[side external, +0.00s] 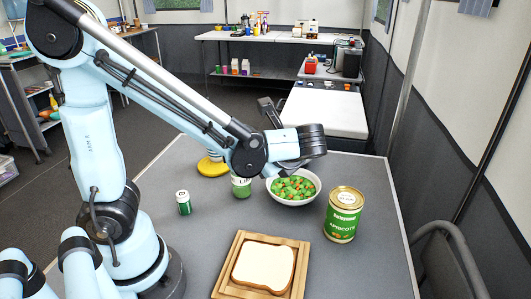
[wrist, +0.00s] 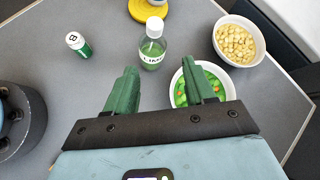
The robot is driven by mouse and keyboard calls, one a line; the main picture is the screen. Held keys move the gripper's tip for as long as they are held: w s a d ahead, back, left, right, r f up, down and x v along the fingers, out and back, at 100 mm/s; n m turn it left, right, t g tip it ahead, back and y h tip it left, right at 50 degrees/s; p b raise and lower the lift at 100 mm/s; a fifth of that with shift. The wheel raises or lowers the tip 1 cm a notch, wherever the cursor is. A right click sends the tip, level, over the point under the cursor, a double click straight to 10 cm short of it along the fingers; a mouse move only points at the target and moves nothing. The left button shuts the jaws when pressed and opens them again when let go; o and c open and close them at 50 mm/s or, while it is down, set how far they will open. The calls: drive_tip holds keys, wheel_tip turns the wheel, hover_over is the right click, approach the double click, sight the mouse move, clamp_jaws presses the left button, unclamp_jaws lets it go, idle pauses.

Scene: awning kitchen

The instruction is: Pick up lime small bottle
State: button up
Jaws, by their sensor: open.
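The lime small bottle (wrist: 151,54) stands upright in the wrist view, with clear-looking sides, green contents, a white cap and a label reading LIME. In the side external view its green lower part (side external: 241,189) shows beneath my arm, and its top is hidden. My gripper (wrist: 160,67) is open and empty. In the wrist view the bottle appears beyond the fingertips, roughly between them and apart from them. In the side view my gripper is above the table near the vegetable bowl, and its fingers are hard to make out.
A white bowl of green and orange vegetables (side external: 293,188) is beside the bottle, partly behind my right finger in the wrist view. A bowl of pale yellow pieces (wrist: 238,43), a small green jar (side external: 184,203), a yellow-based object (side external: 212,168), an apricot can (side external: 342,215) and bread on a board (side external: 228,284) surround it.

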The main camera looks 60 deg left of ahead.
drive_tip(key=shift+s+a+f+m+g+y, duration=0.1)
drive_tip(key=shift+a+f+m+g+y, duration=0.35)
drive_tip(key=shift+a, duration=1.15)
drive_tip(key=shift+s+a+f+m+y, duration=0.1)
drive_tip(key=shift+a+f+m+y, duration=0.35)
drive_tip(key=shift+a+f, duration=0.85)
drive_tip(key=shift+s+a+f+m+g+y, duration=0.1)
drive_tip(key=shift+a+f+m+g+y, duration=0.35)
drive_tip(key=shift+a, duration=1.5)
drive_tip(key=shift+r, duration=0.15)
clamp_jaws()
